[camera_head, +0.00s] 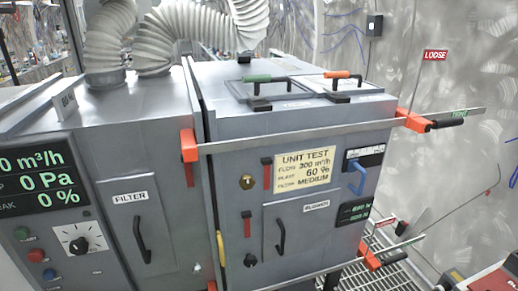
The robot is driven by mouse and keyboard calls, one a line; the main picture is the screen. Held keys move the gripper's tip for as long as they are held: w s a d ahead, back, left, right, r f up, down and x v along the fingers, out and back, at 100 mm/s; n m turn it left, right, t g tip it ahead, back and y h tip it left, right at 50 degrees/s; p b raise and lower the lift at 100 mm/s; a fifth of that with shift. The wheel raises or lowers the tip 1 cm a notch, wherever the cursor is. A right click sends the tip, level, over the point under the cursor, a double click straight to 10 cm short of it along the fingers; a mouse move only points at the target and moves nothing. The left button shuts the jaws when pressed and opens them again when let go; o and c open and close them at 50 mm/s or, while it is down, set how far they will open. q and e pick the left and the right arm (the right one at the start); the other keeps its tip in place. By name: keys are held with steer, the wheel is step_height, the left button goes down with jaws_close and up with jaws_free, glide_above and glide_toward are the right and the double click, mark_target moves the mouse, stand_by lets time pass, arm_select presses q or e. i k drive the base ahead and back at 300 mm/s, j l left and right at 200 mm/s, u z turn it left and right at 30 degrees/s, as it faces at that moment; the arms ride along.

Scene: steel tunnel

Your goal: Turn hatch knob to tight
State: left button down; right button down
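A grey steel cabinet (225,95) fills the middle. An orange clamp piece (413,120) with a black grip (447,122) sits at its upper right, on a long metal bar (300,134) across the front. A small green label, probably reading TIGHT, (459,113) is beside the grip; a red LOOSE sign (435,55) is higher up. A similar lower orange clamp (370,257) also has a black grip (396,258). I cannot tell which part is the hatch knob. The front also has a brass knob (247,182) and a black knob (250,260). Neither gripper is in view.
Ribbed hoses (160,35) rise from the top left. A filter door (140,225) and a display panel (40,180) are at left. Grating (390,275) shows lower right.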

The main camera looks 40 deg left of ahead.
mark_target(250, 261)
steer(key=l+u, duration=0.15)
steer(key=u, duration=0.3)
steer(key=l+u, duration=0.1)
steer(key=u, duration=0.3)
steer(key=k+l+u, duration=0.1)
steer(key=u, duration=0.35)
steer(key=k+l+u, duration=0.1)
steer(key=u, duration=0.35)
